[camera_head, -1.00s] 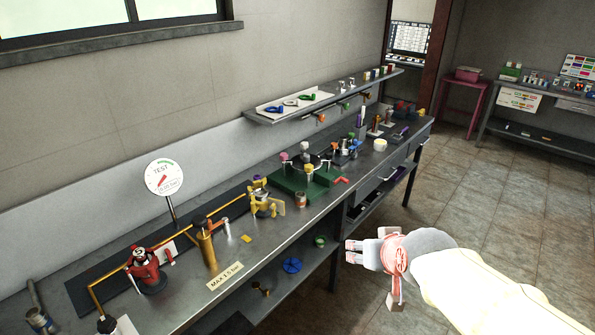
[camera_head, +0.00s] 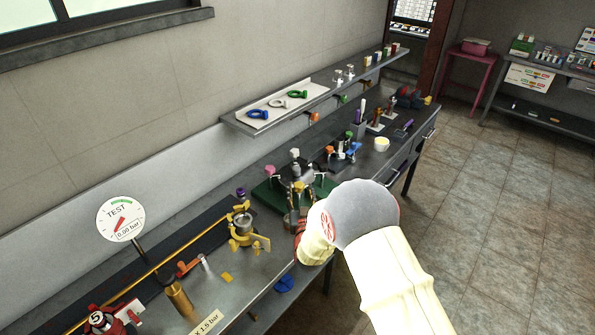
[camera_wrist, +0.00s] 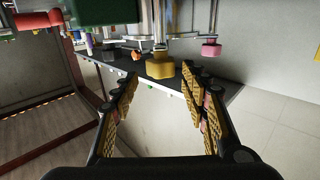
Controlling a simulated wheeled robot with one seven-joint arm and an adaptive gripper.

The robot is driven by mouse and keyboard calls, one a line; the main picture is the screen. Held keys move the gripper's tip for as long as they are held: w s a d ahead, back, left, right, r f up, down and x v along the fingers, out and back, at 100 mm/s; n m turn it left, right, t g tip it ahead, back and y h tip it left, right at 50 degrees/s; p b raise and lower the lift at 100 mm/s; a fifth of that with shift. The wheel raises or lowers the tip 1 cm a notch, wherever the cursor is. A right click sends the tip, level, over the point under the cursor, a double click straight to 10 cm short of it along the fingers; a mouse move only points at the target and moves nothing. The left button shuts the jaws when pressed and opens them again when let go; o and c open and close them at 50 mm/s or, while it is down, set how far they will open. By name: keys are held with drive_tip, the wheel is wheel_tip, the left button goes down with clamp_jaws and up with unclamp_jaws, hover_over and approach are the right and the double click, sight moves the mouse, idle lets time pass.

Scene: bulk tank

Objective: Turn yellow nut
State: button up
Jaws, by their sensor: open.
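The yellow nut (camera_wrist: 160,66) shows in the wrist view, just beyond and roughly between my fingertips, with a gap around it. My gripper (camera_wrist: 160,84) is open and holds nothing, its two padded fingers spread. In the head view the yellow nut (camera_head: 298,187) is on the near side of the green-based fixture (camera_head: 267,194). My gripper is beside this fixture there, its fingers largely hidden by my arm. A pink knob (camera_wrist: 211,50) is to the right of the nut in the wrist view; it also shows in the head view (camera_head: 270,171).
A white-topped knob (camera_head: 295,153) and orange and green knobs stand close around the fixture. A brass valve assembly (camera_head: 243,228) and the test gauge (camera_head: 120,218) are to the left. A shelf (camera_head: 310,90) runs along the wall above. The floor at right is open.

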drive_tip(key=shift+w+a+f, duration=0.15)
drive_tip(key=shift+w+f, duration=0.1)
drive_tip(key=shift+w, duration=0.3)
drive_tip(key=w, duration=0.4)
drive_tip(key=w+a, duration=0.1)
drive_tip(key=w, duration=0.1)
drive_tip(key=shift+w+b, duration=0.4)
drive_tip(key=shift+c, duration=1)
clamp_jaws()
